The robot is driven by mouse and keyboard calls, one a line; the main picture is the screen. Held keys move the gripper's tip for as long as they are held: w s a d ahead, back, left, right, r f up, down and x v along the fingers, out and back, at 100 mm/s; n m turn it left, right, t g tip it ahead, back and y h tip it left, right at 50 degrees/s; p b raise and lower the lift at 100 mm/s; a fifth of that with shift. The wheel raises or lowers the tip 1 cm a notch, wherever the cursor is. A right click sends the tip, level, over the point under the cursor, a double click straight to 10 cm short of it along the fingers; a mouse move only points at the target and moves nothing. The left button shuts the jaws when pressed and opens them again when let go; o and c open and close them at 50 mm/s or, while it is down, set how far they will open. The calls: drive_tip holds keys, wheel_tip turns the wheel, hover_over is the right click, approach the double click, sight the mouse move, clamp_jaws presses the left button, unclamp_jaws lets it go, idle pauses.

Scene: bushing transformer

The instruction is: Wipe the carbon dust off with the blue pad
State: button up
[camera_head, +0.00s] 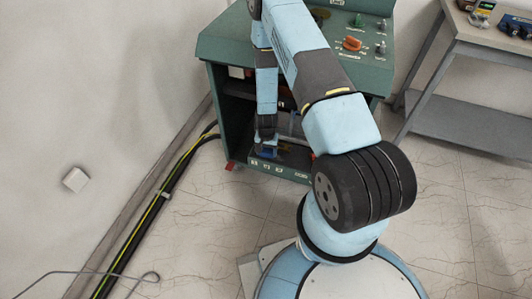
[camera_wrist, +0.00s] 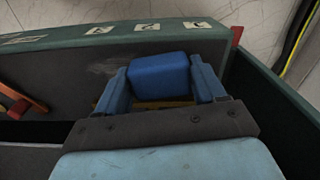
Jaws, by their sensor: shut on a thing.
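My gripper (camera_wrist: 160,82) is shut on the blue pad (camera_wrist: 160,76), a rounded block between its two blue fingers in the wrist view. In the head view, my gripper (camera_head: 267,146) reaches down into the open front of the green cabinet (camera_head: 222,70). The pad is small and hard to separate from the fingers there. In the wrist view, a pale smeared patch (camera_wrist: 104,67) lies on the dark grey surface to the left of the pad. I cannot tell if this is the carbon dust, or whether the pad touches the surface.
The cabinet's green labelled edge (camera_wrist: 60,38) runs close beyond the pad, with a side wall (camera_wrist: 262,90) to the right. An orange-red part (camera_wrist: 22,98) is at the left. Cables (camera_head: 150,215) run along the wall. A grey workbench (camera_head: 465,110) stands at the right.

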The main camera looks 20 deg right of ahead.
drive_tip(key=shift+w+a, duration=0.6)
drive_tip(key=shift+a, duration=0.3)
drive_tip(key=shift+w+a, duration=0.6)
drive_tip(key=shift+a, duration=0.25)
drive_tip(key=shift+w+d, duration=0.5)
drive_tip(key=shift+w, duration=0.15)
drive_tip(key=shift+s+d, duration=0.1)
drive_tip(key=shift+d, duration=0.05)
drive_tip(key=shift+s+d+f, duration=0.15)
drive_tip(key=shift+s+d, duration=0.8)
drive_tip(key=shift+d, duration=0.3)
drive_tip(key=shift+s+d, duration=0.7)
drive_tip(key=shift+d, duration=0.25)
drive_tip(key=shift+d, duration=0.1)
drive_tip(key=shift+s+d+r, duration=0.25)
drive_tip(key=shift+s+d, duration=0.4)
drive_tip(key=shift+d, duration=0.2)
